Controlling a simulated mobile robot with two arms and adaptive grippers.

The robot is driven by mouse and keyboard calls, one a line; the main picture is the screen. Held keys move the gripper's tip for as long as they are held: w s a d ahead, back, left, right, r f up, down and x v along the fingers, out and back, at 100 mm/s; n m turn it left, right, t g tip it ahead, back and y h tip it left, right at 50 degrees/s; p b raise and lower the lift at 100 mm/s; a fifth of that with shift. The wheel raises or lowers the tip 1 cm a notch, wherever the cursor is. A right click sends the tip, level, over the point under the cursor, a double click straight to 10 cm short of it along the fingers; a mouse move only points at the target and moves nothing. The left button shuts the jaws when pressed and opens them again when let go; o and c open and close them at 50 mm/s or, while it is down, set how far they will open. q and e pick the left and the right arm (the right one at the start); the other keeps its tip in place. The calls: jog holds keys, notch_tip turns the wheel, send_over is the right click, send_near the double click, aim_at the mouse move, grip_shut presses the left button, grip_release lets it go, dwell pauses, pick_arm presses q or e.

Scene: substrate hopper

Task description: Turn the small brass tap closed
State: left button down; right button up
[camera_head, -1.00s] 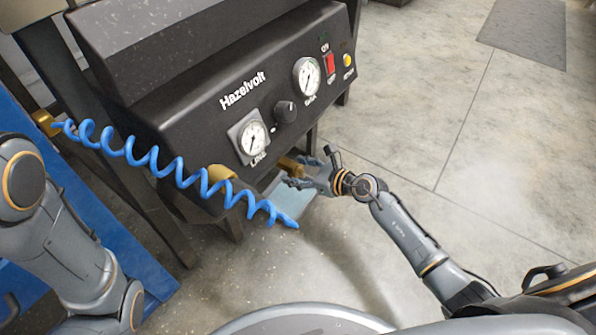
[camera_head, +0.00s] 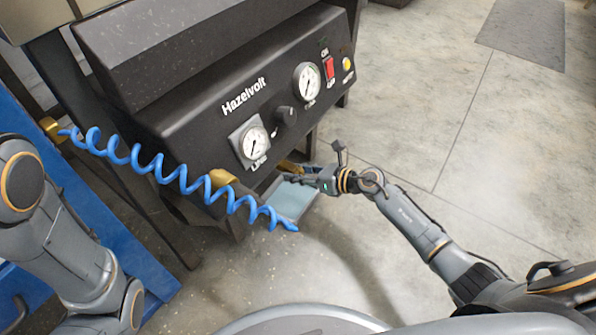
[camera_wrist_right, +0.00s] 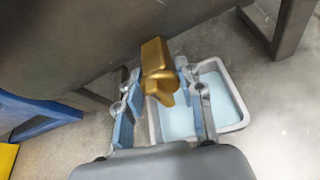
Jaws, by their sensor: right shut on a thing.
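The small brass tap (camera_wrist_right: 158,62) hangs below the dark hopper body in the right wrist view, with its handle (camera_wrist_right: 160,92) between the two fingers. In the head view only a bit of the tap (camera_head: 290,166) shows under the panel's lower edge. My right gripper (camera_head: 288,179) reaches it from the right, under the panel. In the right wrist view my right gripper (camera_wrist_right: 161,95) has a finger on each side of the tap and is shut on it. The exact contact is hard to see. My left arm shows at the left, but its gripper is out of view.
A grey tray (camera_wrist_right: 242,118) with a pale blue floor stands below the tap. Above is the black Hazelvolt panel (camera_head: 190,122) with two gauges, a knob and a red switch. A blue coiled hose (camera_head: 180,178) hangs in front. The floor to the right is clear.

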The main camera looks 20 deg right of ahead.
jog(key=o, duration=1.2)
jog(key=shift+s+d, duration=0.1)
jog(key=shift+d, duration=0.05)
jog(key=v, duration=1.1)
jog(key=shift+s+d+r, duration=0.15)
jog(key=shift+s+d, duration=0.05)
jog(key=shift+s, duration=0.05)
